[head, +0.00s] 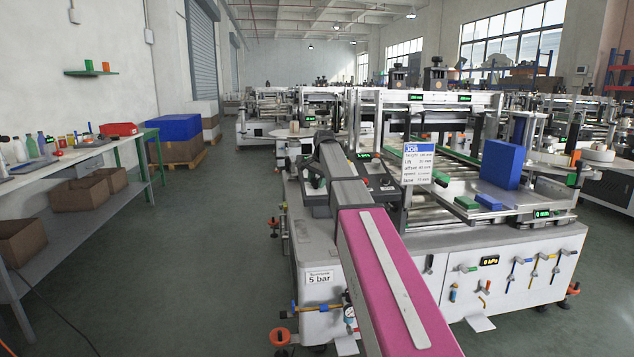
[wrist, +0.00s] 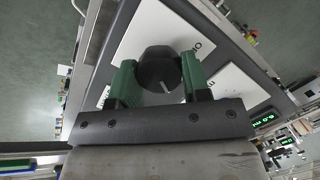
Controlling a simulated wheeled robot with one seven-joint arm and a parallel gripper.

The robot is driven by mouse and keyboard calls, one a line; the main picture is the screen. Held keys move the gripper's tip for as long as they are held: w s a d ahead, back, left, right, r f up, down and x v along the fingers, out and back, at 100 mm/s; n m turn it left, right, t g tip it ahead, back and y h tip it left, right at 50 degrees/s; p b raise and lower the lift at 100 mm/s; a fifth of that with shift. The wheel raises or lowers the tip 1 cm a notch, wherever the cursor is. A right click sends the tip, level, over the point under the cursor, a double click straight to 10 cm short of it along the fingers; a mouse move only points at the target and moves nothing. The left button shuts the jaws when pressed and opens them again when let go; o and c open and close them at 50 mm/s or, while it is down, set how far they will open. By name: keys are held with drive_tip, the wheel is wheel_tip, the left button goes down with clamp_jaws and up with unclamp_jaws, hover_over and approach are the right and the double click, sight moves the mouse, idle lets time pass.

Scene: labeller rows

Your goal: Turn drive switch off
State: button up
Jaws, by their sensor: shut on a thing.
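The drive switch is a round black knob with a pale pointer line (wrist: 160,70) on a panel with white labels (wrist: 150,35). The printing on the labels is mostly hidden or too small to read. My gripper (wrist: 158,82) has green fingers, one on each side of the knob, and is shut on it. In the head view my pink and grey arm reaches forward to the labelling machine (head: 470,270). The knob is hidden there behind my arm.
A job sheet (head: 415,161) stands just right of my arm. A blue block (head: 502,164) and green blocks sit on the machine. A workbench (head: 65,160) with boxes beneath stands at the left. The floor (head: 200,250) between is clear.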

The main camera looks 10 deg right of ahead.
drive_tip(key=n, duration=0.3)
drive_tip(key=n+h, duration=0.1)
drive_tip(key=n, duration=0.3)
drive_tip(key=shift+a+g, duration=0.1)
drive_tip(key=shift+g, duration=0.2)
drive_tip(key=n, duration=0.4)
drive_tip(key=shift+a+n+h, duration=0.1)
drive_tip(key=shift+n+h, duration=0.2)
drive_tip(key=shift+h, duration=0.1)
drive_tip(key=shift+n+h, duration=0.3)
drive_tip(key=shift+n, duration=1.3)
drive_tip(key=o, duration=0.9)
drive_tip(key=shift+o, duration=0.2)
drive_tip(key=shift+r, duration=0.1)
wheel_tip(320, 180, up, 10)
drive_tip(key=s+a, duration=0.1)
drive_tip(key=s, duration=0.1)
drive_tip(key=shift+r, duration=0.2)
drive_tip(key=shift+s, duration=0.1)
